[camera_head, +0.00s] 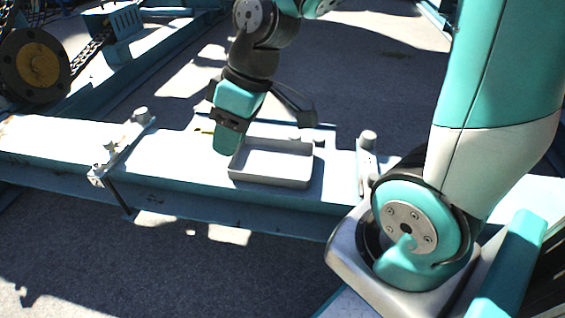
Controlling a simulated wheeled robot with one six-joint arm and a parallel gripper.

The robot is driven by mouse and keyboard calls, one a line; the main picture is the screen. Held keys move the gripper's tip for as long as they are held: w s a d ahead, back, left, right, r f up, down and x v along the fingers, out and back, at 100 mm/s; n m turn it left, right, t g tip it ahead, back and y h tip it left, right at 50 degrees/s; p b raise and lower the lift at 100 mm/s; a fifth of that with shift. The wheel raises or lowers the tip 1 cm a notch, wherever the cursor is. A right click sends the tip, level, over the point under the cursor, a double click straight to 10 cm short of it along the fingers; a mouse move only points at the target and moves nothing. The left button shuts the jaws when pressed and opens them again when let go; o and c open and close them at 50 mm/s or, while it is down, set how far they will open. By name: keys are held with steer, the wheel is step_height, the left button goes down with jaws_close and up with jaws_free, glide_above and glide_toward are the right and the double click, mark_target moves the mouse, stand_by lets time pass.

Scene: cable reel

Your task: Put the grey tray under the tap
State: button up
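The grey tray (268,180) is a shallow, open, rectangular box. It sits level on the pale blue steel beam near the middle of the view and looks empty. My gripper (227,141) reaches down from above at the tray's left end. Its teal fingertip part overlaps the tray's left wall in the picture. I cannot tell whether it touches or grips that wall, and a second finger is not clearly visible. A tap cannot be made out with certainty.
A bolted clamp (122,150) crosses the beam to the left, and another fitting (368,155) stands to the right. Small knobs (295,135) lie behind the tray. A dark wheel (35,66) and a chain are at upper left. Bare beam (185,165) shows left of the tray.

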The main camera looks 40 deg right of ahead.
steer(key=w+d+f+t+b, duration=0.1)
steer(key=w+d+f, duration=0.5)
steer(key=d+f, duration=0.35)
steer(key=t+h, duration=0.1)
steer(key=h, duration=0.1)
glide_toward(267, 184)
steer(key=b+x, duration=0.2)
steer(key=b, duration=0.2)
steer(key=shift+w+d, duration=0.1)
steer(key=shift+d, duration=0.1)
steer(key=x, duration=0.2)
steer(key=b+x, duration=0.2)
steer(key=x, duration=0.1)
steer(key=shift+w+a+f, duration=0.1)
steer(key=shift+w+a, duration=0.35)
jaws_close()
